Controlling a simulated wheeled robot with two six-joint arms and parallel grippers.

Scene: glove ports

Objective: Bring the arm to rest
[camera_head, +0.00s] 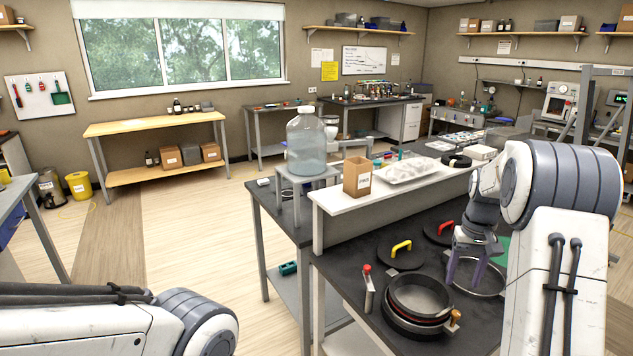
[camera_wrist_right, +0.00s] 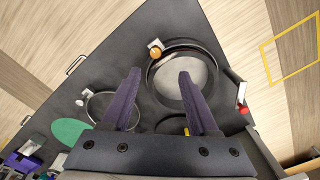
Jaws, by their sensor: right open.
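My right arm comes in from the right in the head view. Its gripper (camera_head: 465,283) points down over the dark bench top, with two purple fingers apart and nothing between them. In the right wrist view the open fingers (camera_wrist_right: 159,76) reach out over the bench, one fingertip overlapping the large black port ring (camera_wrist_right: 150,88). I cannot tell the height of the fingers above the bench. Part of my left arm shows at the bottom left of the head view; its gripper is out of the picture.
The ring stack (camera_head: 389,322) has an orange-knobbed clamp (camera_head: 453,319). Another ring (camera_head: 494,293) lies behind the fingers. Lids with yellow (camera_head: 401,246) and red (camera_head: 446,226) handles lie farther back. A red-tipped latch (camera_head: 368,290) stands left. A raised white shelf (camera_head: 395,187) borders the bench.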

